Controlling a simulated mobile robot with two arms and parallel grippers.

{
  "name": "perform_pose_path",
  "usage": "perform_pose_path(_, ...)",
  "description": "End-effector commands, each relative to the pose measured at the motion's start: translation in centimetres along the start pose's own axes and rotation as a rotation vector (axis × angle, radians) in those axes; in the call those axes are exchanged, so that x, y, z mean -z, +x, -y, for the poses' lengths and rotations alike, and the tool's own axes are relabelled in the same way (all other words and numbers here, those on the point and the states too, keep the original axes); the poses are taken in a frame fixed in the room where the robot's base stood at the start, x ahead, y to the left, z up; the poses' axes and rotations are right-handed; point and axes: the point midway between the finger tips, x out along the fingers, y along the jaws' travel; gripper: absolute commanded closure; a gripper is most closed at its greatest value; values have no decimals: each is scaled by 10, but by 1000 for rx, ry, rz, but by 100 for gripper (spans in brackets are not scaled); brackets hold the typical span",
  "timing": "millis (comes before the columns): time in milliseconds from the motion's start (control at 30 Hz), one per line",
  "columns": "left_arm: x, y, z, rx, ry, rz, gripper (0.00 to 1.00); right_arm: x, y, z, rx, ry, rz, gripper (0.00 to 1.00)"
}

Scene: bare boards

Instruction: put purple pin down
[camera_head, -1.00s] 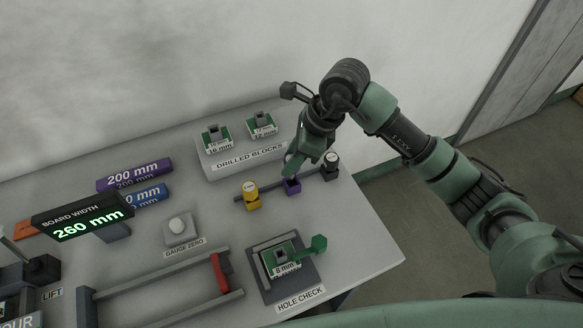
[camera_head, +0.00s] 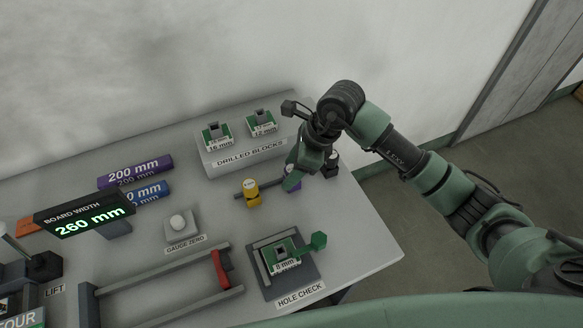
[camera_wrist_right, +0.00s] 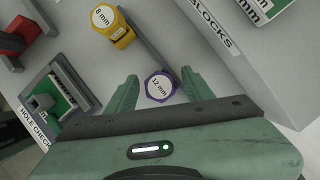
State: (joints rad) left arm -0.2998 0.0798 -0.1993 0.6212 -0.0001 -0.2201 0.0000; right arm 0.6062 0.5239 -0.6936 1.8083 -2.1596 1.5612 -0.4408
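The purple pin (camera_head: 297,184), marked 12 mm, stands upright in the rack at the back right of the table. In the head view my right gripper (camera_head: 291,183) covers much of it. In the right wrist view the pin's hexagonal head (camera_wrist_right: 160,87) lies between the two fingers of my right gripper (camera_wrist_right: 160,92). A narrow gap shows on each side of the head, so the fingers are open around it. My left gripper is not in view.
The yellow 8 mm pin (camera_head: 251,193) stands left of it in the rack, and a black pin (camera_head: 331,165) right. Drilled blocks (camera_head: 263,121) stand behind on a grey step. The hole check fixture (camera_head: 291,284) holds a block with a green pin in front.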

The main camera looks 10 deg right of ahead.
Motion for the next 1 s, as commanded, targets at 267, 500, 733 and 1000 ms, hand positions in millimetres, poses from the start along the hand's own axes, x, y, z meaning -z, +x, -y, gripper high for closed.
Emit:
perform_pose_path(267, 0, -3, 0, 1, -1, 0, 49, -1, -6, 1, 2, -1, 1, 48)
perform_pose_path(500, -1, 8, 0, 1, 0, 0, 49, 0, -51, 2, 6, -2, 1, 48)
perform_pose_path(733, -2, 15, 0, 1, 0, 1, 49, -1, -98, 1, 5, -2, 1, 48)
perform_pose_path(1000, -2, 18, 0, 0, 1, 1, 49, -1, -122, 0, 0, -1, 0, 48)
